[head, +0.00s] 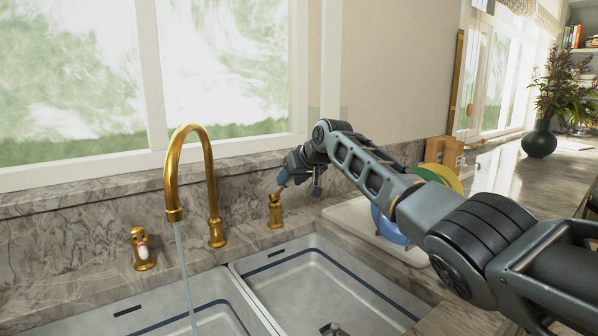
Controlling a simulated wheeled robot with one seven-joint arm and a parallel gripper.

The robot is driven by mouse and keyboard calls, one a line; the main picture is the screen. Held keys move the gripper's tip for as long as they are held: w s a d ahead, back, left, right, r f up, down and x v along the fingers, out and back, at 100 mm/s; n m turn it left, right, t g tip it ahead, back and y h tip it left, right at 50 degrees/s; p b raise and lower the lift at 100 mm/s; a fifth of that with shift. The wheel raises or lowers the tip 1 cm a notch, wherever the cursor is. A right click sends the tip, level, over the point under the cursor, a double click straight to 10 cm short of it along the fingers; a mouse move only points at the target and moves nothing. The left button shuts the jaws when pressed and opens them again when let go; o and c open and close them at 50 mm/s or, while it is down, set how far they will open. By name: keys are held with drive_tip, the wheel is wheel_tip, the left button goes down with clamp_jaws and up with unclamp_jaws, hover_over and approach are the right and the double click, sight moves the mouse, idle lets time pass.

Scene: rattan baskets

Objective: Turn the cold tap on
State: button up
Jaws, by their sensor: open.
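A brass tap with a tall curved spout (207,180) stands behind the sink, and a thin stream of water (185,270) runs from it. The left brass handle (143,250) has a white and red part, which suggests the hot side. The right brass handle (275,213), apparently the cold tap, stands right of the spout. My gripper (287,182) is open at the top of this right handle, and its dark wrist hides part of that area. I cannot tell whether the fingers touch the handle.
Two light sink basins (322,285) lie in front of the tap. A white rack with blue, green and yellow plates (437,178) stands right of the sink, under my arm. The marble backsplash (90,225) and window are close behind. A plant vase (539,139) stands far right.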

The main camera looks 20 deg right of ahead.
drive_tip(key=v, duration=0.6)
drive_tip(key=shift+s+r, duration=0.2)
drive_tip(key=shift+d, duration=0.1)
